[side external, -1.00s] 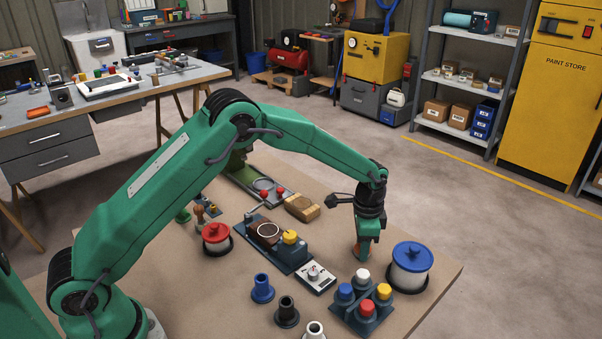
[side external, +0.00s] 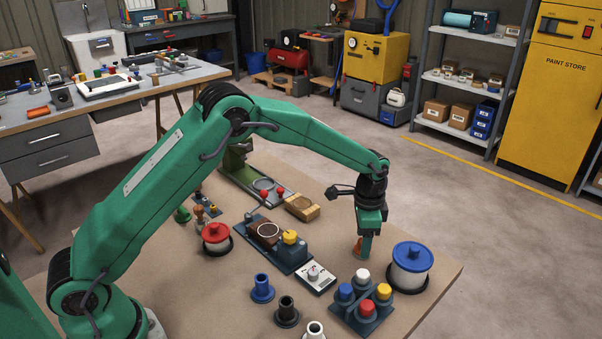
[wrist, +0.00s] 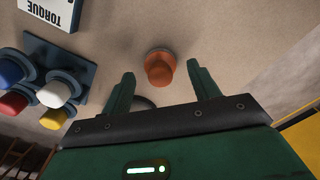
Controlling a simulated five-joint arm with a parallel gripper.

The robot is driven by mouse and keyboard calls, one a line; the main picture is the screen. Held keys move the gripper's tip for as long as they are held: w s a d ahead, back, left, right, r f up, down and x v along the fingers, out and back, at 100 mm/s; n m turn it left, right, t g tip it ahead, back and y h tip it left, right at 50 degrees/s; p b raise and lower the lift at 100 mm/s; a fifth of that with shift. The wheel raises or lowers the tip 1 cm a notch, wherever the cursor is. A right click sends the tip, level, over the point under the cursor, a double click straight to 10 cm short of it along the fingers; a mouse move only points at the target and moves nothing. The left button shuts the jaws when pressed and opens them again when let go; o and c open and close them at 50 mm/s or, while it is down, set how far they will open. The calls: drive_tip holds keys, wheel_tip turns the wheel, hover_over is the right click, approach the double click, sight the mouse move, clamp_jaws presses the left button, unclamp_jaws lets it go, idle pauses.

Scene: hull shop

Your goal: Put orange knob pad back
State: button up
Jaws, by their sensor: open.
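The orange knob pad (side external: 358,246) stands on the tan bench top, partly hidden by my gripper in the side view. In the wrist view the orange knob pad (wrist: 160,68) shows whole, with a wider round base. In the wrist view my gripper (wrist: 162,77) is open, with one finger on each side of the pad in the picture. Nothing is held. I cannot tell whether a finger touches the pad. A dark rack (side external: 362,324) with blue, white, red and yellow knobs stands nearby.
A blue-lidded tub (side external: 411,267) stands close right of my gripper. A white dial plate (side external: 315,278) and a dark fixture (side external: 272,246) lie left. Blue and black flanged posts (side external: 262,289) stand at the front. A wooden block (side external: 302,207) lies behind.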

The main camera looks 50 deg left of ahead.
wheel_tip(320, 180, up, 10)
idle(0.5)
drive_tip(key=shift+a, duration=0.1)
idle(0.4)
drive_tip(key=s+a+r+n+t, duration=0.1)
drive_tip(key=s+a+r+n, duration=0.1)
drive_tip(key=s+a+r, duration=0.35)
drive_tip(key=s+a+r+n+t, duration=0.2)
drive_tip(key=s+r, duration=0.6)
drive_tip(key=s, duration=0.1)
drive_tip(key=s+a+n+t, duration=0.1)
drive_tip(key=s+a+n, duration=0.1)
drive_tip(key=s, duration=0.7)
drive_tip(key=s+a+f+n+t, duration=0.1)
drive_tip(key=s+a+n, duration=0.1)
drive_tip(key=s, duration=0.7)
drive_tip(key=shift+a+f+n, duration=0.2)
drive_tip(key=shift+a+n, duration=0.15)
drive_tip(key=shift+n, duration=0.15)
